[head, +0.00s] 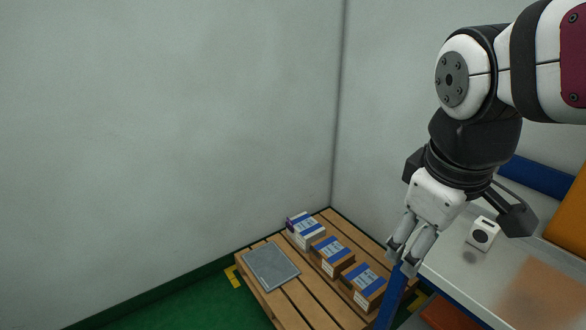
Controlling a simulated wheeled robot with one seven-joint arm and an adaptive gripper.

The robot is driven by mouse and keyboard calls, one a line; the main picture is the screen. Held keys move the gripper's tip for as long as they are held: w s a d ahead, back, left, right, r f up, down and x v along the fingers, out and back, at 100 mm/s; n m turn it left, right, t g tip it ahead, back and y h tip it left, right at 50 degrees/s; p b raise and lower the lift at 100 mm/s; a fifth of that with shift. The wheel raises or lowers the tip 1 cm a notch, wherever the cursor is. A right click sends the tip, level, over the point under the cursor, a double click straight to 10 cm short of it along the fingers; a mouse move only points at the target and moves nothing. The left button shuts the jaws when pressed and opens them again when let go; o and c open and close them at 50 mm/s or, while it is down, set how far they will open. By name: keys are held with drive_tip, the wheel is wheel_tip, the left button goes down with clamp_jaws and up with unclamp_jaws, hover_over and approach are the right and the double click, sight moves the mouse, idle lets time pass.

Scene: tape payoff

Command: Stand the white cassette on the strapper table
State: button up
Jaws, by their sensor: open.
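The white cassette (483,234) is a small white block with a dark round spot on its face. It stands upright on the pale strapper table (453,273), near the table's back left part. My gripper (403,268) points down over the table's left edge, to the left of the cassette and apart from it. Its fingers are open, and I see nothing between them.
A wooden pallet (318,302) on the green floor holds several boxes with blue bands (338,257) and a flat grey plate (271,266). Grey walls stand behind.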

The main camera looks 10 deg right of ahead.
drive_tip(key=s+a+f+m+y, duration=0.1)
drive_tip(key=s+a+m, duration=0.4)
drive_tip(key=s+a, duration=0.1)
drive_tip(key=shift+s+f+y, duration=0.35)
drive_tip(key=shift+s+y, duration=0.05)
